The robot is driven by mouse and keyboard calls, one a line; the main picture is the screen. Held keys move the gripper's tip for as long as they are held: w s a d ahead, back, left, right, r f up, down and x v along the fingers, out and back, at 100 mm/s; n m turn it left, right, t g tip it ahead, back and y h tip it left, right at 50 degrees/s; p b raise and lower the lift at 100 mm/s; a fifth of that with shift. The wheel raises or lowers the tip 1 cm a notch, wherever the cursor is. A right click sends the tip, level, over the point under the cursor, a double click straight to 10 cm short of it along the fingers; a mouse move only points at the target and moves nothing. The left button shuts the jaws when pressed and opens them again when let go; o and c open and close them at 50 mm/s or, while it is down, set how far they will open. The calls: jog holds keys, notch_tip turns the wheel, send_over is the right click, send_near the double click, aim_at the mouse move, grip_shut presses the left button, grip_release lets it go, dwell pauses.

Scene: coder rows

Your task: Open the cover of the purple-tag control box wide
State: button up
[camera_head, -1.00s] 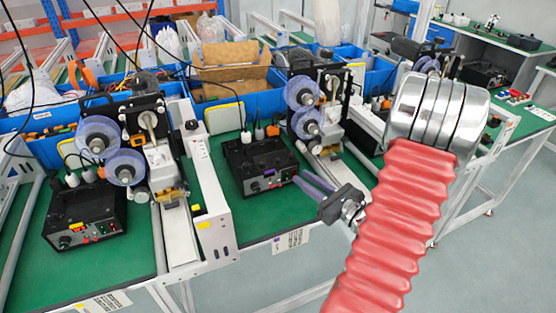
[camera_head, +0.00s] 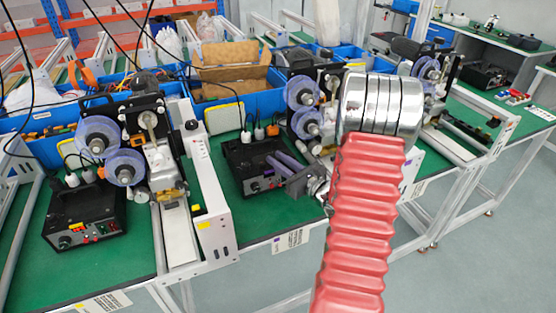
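The purple-tag control box (camera_head: 243,160) is a black box on the green bench, right of the white frame. A small purple tag (camera_head: 268,171) shows on its front, above the knobs and red buttons. Its top looks flat and shut; the cover's edge is hard to make out. My gripper (camera_head: 272,157) reaches in from the right, with its purplish fingers over the box's right front part and hiding some of it. The fingers look close together. I cannot tell their gap or whether they touch the box. Nothing is seen held.
A similar black box with a yellow tag (camera_head: 77,226) stands at the left. Reel machines (camera_head: 310,112) stand close behind and right of the purple-tag box. White plugs (camera_head: 259,133) stand at its back edge. Green bench (camera_head: 258,222) in front of it is clear.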

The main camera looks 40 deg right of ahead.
jog(key=shift+w, duration=0.35)
jog(key=shift+c, duration=0.3)
grip_shut()
